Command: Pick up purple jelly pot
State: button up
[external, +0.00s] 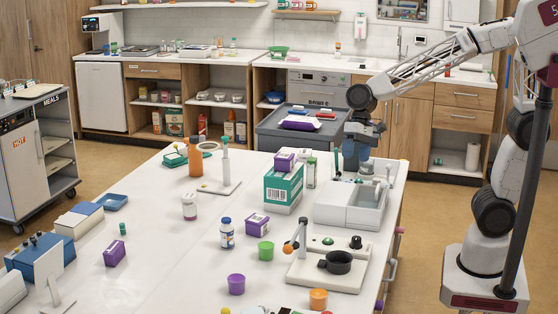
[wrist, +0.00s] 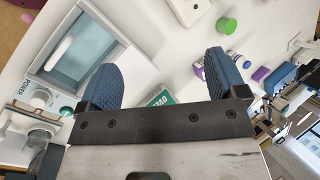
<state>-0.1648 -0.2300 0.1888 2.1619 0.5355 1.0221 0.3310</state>
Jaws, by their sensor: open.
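The purple jelly pot (external: 236,284) is a small purple cup standing upright near the front of the white table in the external view. My gripper (external: 352,160) is far behind it and to its right, above the table's right side by the white tray unit (external: 342,212). In the wrist view my gripper (wrist: 160,78) has its two blue fingers wide apart, with nothing held between them. Small purple things show past the right finger there, but I cannot tell whether one is the pot.
A green pot (external: 265,251) and an orange pot (external: 318,299) stand near the purple one. A white device with a dark bowl (external: 335,263) is to its right. A purple box (external: 258,224), a blue-capped bottle (external: 226,234) and a teal-white carton (external: 283,188) stand behind. The table left of the pot is fairly clear.

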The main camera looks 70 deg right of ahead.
jog(key=w+a+f+m+g+y, duration=0.1)
jog(key=w+a+f+m+y, duration=0.15)
jog(key=w+a, duration=0.6)
jog(key=m+g+y, duration=0.2)
jog(key=m+y, duration=0.3)
jog(key=m, duration=0.2)
send_near(237, 277)
jog(key=shift+s+a+f, duration=0.25)
jog(key=shift+a+f, duration=0.05)
jog(key=shift+a, duration=0.15)
jog(key=shift+w+a+f+m+y, duration=0.1)
jog(key=shift+a+f+m+y, duration=0.15)
jog(key=shift+a+f, duration=0.1)
jog(key=shift+r, duration=0.1)
jog(key=shift+x, duration=1.3)
